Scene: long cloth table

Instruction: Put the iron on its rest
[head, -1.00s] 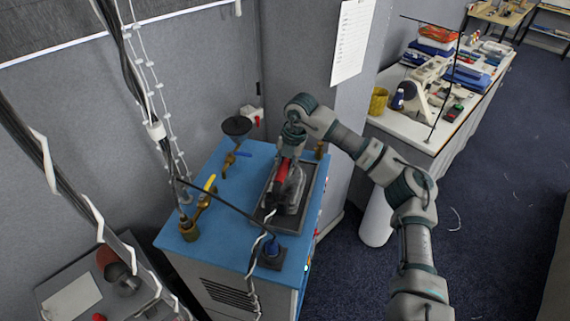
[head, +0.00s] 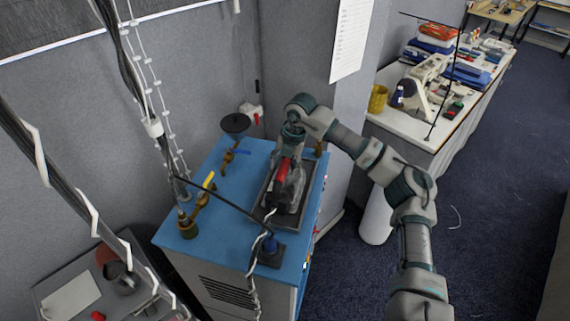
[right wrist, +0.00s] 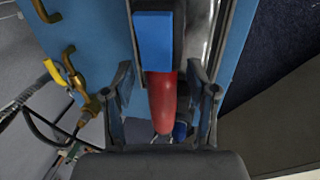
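The iron (head: 289,190), with a red handle (head: 284,169) and a dark body, is on a dark tray-like rest (head: 309,186) on top of the blue cabinet (head: 235,200). My right gripper (head: 288,153) is at the iron's handle, reaching down from above. In the right wrist view, the red handle (right wrist: 163,108) lies between the two fingers of my right gripper (right wrist: 160,72), with a visible gap on each side. A blue part (right wrist: 154,38) shows at the handle's upper end. My left gripper is not in view.
Brass valves with yellow (head: 209,181) and blue (head: 239,152) levers and a dark funnel (head: 235,124) stand left of the iron. A cable (head: 252,268) hangs over the cabinet's front. A grey wall rises behind; a white table (head: 425,134) with sewing things is at right.

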